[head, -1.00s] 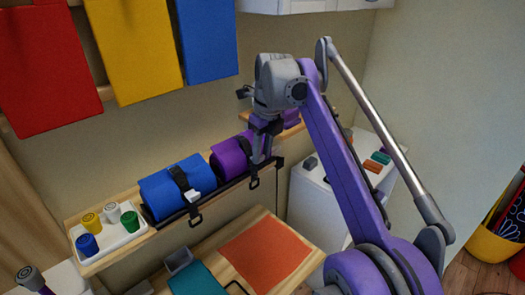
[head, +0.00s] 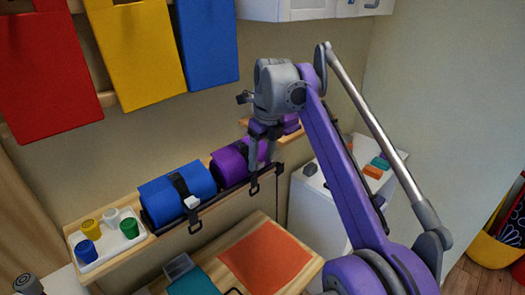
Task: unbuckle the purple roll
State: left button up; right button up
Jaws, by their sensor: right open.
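The purple roll (head: 226,166) lies on the wall shelf, to the right of the blue roll (head: 160,198). A dark strap (head: 240,147) goes round it; its buckle is hidden or too small to make out behind my gripper. My right gripper (head: 262,164) points down at the right part of the purple roll, fingers open, in front of the roll's near side. I cannot tell whether a finger touches the roll or strap. The blue roll has a black strap with a pale buckle (head: 192,202). My left gripper is not in view.
A black rail (head: 215,199) with hanging loops runs along the shelf front. A white tray (head: 104,261) with several coloured cups stands at the shelf's left end. Below is a wooden top with an orange mat (head: 268,258). A white cabinet (head: 306,207) stands right.

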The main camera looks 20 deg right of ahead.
notch_tip(320, 180, up, 7)
jog(key=s, duration=0.1)
jog(key=shift+d, duration=0.15)
jog(key=shift+s, duration=0.1)
dwell(0.6)
jog(key=s+a+f+n+t, duration=0.1)
jog(key=s+a+f+n, duration=0.1)
jog(key=s+f+n, duration=0.5)
jog(key=s+a+f+n+t, duration=0.2)
jog(key=s+f+n, duration=0.5)
jog(key=f+n, duration=0.7)
jog(key=s+a+f+n+t, duration=0.1)
jog(key=s+a+f+n, duration=0.3)
jog(key=s+f+n, duration=0.3)
notch_tip(320, 180, down, 4)
jog(key=n, duration=0.4)
jog(key=shift+s+t+h, duration=0.3)
jog(key=shift+s, duration=0.05)
jog(key=shift+r, duration=0.1)
